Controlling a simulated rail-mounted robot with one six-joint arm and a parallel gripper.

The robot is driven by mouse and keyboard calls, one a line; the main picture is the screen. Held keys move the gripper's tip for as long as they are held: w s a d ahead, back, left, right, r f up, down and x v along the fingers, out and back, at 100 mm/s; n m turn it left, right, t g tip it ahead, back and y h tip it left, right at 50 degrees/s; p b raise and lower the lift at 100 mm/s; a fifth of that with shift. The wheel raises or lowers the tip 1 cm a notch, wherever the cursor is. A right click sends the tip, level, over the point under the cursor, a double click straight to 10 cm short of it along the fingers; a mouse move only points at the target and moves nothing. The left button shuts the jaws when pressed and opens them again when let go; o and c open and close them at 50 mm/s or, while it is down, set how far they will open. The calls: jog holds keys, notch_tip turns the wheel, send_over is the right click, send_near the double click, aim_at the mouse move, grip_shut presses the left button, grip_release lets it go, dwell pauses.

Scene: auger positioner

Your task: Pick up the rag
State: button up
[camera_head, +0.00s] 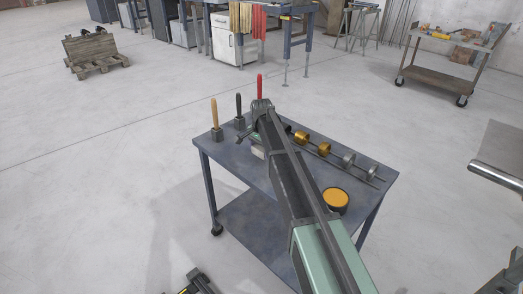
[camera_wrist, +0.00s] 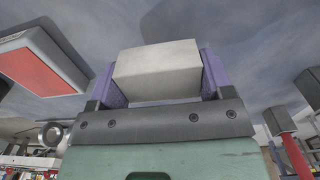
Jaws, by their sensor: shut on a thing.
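The rag shows as a pale, off-white block-like bundle (camera_wrist: 157,72) in the wrist view. It sits between the two purple fingers of my gripper (camera_wrist: 160,78), which are shut on it from both sides. In the head view the rag is a small pale patch (camera_head: 258,153) beside my arm, over the blue-grey cart top (camera_head: 225,153). My arm hides most of my gripper there. I cannot tell whether the rag touches the cart top.
Upright handled tools stand in dark blocks at the cart's back: tan (camera_head: 214,113), black (camera_head: 239,107) and red (camera_head: 260,86). Gold and silver round parts (camera_head: 324,149) lie on a rod along the right. A yellow-topped can (camera_head: 335,199) is near the front. A red-faced block (camera_wrist: 42,64) is close left in the wrist view.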

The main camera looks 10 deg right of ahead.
notch_tip(320, 180, up, 16)
jog(key=p, duration=1.4)
jog(key=shift+r, duration=0.2)
